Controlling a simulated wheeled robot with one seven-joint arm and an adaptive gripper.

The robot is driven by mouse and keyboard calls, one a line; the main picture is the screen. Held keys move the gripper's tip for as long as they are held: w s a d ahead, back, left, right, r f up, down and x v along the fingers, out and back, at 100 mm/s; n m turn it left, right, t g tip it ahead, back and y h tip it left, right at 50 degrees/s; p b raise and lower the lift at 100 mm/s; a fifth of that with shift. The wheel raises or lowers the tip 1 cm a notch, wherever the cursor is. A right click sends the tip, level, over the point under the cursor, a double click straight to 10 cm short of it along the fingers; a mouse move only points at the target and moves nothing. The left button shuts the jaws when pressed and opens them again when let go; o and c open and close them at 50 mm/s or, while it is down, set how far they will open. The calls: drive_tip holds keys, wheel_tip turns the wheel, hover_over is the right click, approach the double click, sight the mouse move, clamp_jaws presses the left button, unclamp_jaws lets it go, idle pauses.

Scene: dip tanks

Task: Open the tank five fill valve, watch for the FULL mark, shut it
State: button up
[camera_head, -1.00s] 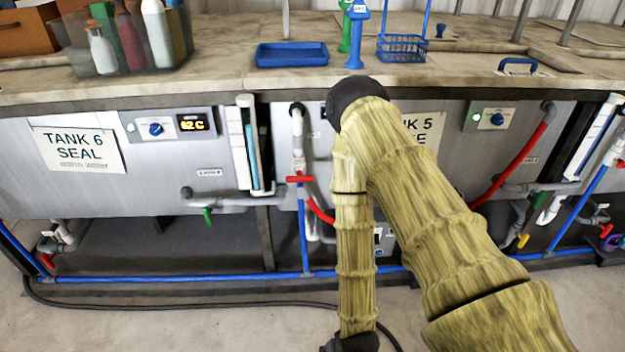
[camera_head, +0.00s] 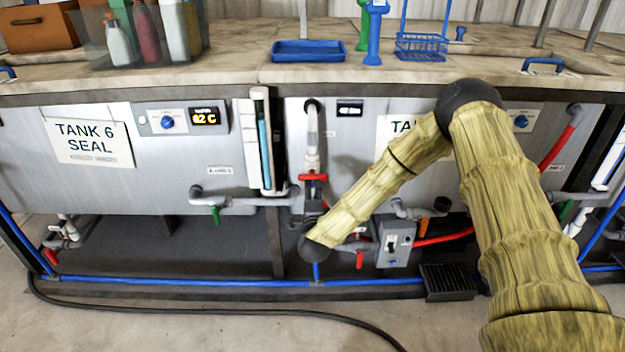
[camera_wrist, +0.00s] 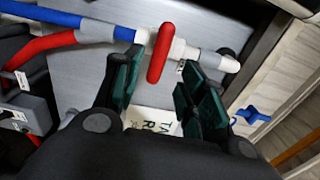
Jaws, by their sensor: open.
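The red valve handle (camera_head: 313,177) sits on a white upright pipe (camera_head: 313,150) at the left of tank five's front, crosswise to the pipe. In the wrist view the handle (camera_wrist: 160,52) lies just ahead of and between my green fingertips. My gripper (camera_wrist: 160,80) is open and nothing is held. In the head view it is mostly hidden or dark around my wrist, just below the handle. The tank five sign (camera_head: 393,124) is partly covered by my arm. A level tube (camera_head: 265,145) with blue liquid stands left of the pipe; no FULL mark is legible.
A grey switch box (camera_head: 394,242) and red hose (camera_head: 445,238) are right of my wrist. A grey drain pipe with a green handle (camera_head: 216,214) is at the left. A blue pipe (camera_head: 180,283) runs low along the front. Tank 6's sign (camera_head: 87,143) is farther left.

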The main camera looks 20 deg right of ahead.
sight(312, 178)
drive_tip(key=x, duration=0.8)
drive_tip(key=shift+w+f, duration=0.1)
drive_tip(key=shift+w, duration=0.05)
clamp_jaws()
